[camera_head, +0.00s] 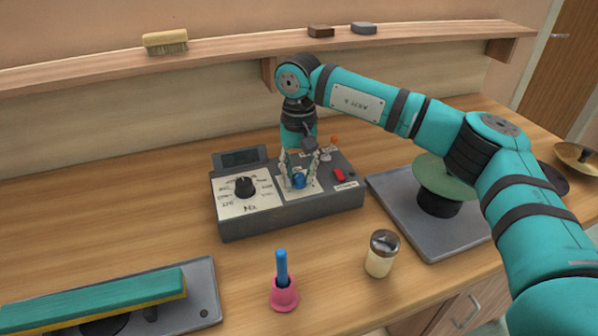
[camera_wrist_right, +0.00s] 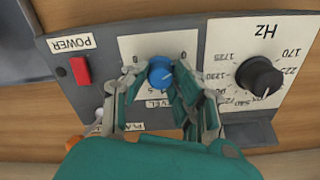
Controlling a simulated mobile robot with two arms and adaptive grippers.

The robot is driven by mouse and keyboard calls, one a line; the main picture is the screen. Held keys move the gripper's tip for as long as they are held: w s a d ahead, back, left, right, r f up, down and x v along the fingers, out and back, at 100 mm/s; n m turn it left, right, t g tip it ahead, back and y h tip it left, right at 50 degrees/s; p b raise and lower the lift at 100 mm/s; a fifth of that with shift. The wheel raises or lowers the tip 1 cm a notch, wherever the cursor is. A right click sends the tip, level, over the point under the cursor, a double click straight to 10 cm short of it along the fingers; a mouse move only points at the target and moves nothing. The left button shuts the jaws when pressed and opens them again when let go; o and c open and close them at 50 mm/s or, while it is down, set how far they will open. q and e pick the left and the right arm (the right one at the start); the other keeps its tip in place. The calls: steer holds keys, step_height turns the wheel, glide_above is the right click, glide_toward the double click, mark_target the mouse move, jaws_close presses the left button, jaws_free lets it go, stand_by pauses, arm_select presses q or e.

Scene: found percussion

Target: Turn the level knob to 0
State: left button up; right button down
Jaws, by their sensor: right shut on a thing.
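A grey control box (camera_head: 290,218) stands on the wooden worktop, with a small dark display at its back left. Its blue level knob (camera_head: 299,180) sits on a white label plate right of the black Hz knob (camera_head: 244,187). In the right wrist view the blue knob (camera_wrist_right: 160,71) is between the fingers of my right gripper (camera_wrist_right: 158,80), which is shut on it from above. The fingers hide much of the plate's scale, so the level setting cannot be read. A red power switch (camera_head: 339,174) is on the box's right. My left gripper is not in view.
A pink and blue handbell (camera_head: 284,290) and a cream shaker with metal lid (camera_head: 381,253) stand in front of the box. A grey tray (camera_head: 395,205) with a green disc (camera_head: 447,178) is at the right. A teal-topped bar (camera_head: 100,299) lies front left.

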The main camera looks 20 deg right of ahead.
mark_target(299, 175)
steer(key=shift+w+r, duration=0.1)
steer(key=shift+r, duration=0.05)
steer(key=c, duration=1.1)
jaws_free()
steer(key=shift+o, duration=0.2)
step_height(299, 175, up, 12)
